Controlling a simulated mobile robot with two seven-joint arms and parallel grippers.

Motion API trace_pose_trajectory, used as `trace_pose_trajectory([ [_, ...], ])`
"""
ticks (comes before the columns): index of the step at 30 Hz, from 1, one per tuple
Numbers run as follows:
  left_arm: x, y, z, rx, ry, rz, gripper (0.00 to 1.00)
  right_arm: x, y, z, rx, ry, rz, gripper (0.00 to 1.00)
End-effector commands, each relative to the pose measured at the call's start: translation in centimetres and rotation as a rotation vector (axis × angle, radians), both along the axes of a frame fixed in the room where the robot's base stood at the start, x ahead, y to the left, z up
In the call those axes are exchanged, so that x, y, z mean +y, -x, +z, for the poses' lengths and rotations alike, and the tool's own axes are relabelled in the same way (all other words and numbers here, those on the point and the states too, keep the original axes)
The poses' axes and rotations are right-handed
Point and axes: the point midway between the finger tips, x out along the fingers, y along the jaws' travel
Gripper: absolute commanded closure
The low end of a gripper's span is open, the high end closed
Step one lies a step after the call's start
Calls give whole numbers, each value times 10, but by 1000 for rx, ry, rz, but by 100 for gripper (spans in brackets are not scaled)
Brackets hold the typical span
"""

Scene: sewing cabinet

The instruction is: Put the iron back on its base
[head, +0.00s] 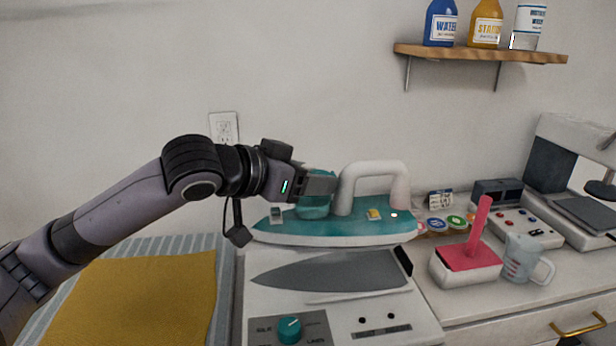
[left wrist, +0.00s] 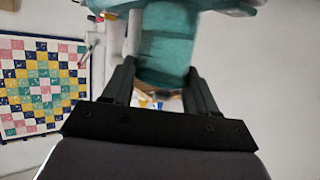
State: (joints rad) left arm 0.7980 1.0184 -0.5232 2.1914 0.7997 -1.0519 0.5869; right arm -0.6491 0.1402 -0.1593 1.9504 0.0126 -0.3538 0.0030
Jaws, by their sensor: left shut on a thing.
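The iron (head: 345,230), teal with a white handle, is level with its pointed end to the left. It shows above and behind the dark pad of its base in the head view; whether it touches the base cannot be told. The base (head: 278,296) is white, with a dark iron-shaped pad (head: 335,272) and a teal dial at the front. My left gripper (head: 325,186) is shut on a teal raised part at the iron's front, left of the handle. The left wrist view shows this teal part (left wrist: 165,58) between the fingers. My right gripper is not in view.
A yellow cloth (head: 140,295) lies on a striped board at left. A red-handled tool (head: 467,258) in a white holder, a measuring cup (head: 522,258) and a sewing machine (head: 560,150) stand at right. A shelf (head: 480,53) with bottles hangs above.

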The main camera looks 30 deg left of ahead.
Motion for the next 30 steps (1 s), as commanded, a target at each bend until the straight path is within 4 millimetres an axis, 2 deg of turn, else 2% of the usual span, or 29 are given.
trace_pose_trajectory([
  [1, 0, 0, -7, -16, 4, 0, 100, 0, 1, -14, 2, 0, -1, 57],
  [3, 0, 0, -15, -16, 4, 0, 100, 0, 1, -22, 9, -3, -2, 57],
  [15, 0, 0, -55, -17, 4, 1, 100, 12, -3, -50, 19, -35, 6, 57],
  [21, 0, 0, -70, -13, 4, 1, 100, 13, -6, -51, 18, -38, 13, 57],
  [30, 0, 0, -75, -17, 4, 1, 100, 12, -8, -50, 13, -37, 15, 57],
])
